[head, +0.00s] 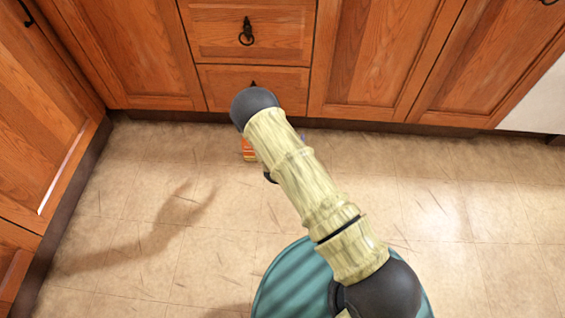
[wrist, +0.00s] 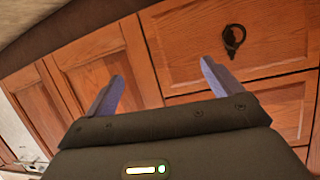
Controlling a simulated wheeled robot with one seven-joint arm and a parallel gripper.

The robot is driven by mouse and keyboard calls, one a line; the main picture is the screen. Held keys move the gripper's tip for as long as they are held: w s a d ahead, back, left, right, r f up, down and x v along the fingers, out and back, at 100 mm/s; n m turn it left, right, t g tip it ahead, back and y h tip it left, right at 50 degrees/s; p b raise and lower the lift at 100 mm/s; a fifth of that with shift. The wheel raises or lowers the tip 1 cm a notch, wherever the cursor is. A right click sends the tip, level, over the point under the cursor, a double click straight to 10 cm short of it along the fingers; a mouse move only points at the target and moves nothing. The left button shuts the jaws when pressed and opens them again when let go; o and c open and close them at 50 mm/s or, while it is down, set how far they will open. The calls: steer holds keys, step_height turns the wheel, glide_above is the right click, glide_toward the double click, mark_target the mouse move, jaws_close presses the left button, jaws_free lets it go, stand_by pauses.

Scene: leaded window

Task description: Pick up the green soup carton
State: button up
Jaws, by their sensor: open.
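I see no green carton in either view. A small orange and pale item (head: 248,150) shows beside my arm in the head view, near the foot of the drawers. The arm covers part of it, and I cannot tell what it is. My gripper (wrist: 161,69) shows in the wrist view with its two bluish fingers spread wide and nothing between them. The fingers point toward the wooden cabinet fronts. In the head view my arm mostly hides the gripper.
Wooden drawers (head: 247,32) with dark pulls and cabinet doors (head: 378,60) line the back. Another cabinet (head: 28,120) stands at the left. A white panel (head: 535,105) is at the far right. The tiled floor (head: 470,225) is clear at the right.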

steer(key=s+a+f+n+t+b, duration=0.1)
steer(key=s+f+t+b, duration=0.1)
steer(key=f+b, duration=0.4)
steer(key=s+a+f+n+t+y+b, duration=0.1)
steer(key=f+b, duration=0.5)
steer(key=f, duration=0.9)
steer(key=s+t, duration=0.1)
steer(key=s, duration=0.1)
steer(key=shift+s+f, duration=0.15)
steer(key=shift+s, duration=0.15)
steer(key=shift+a, duration=0.1)
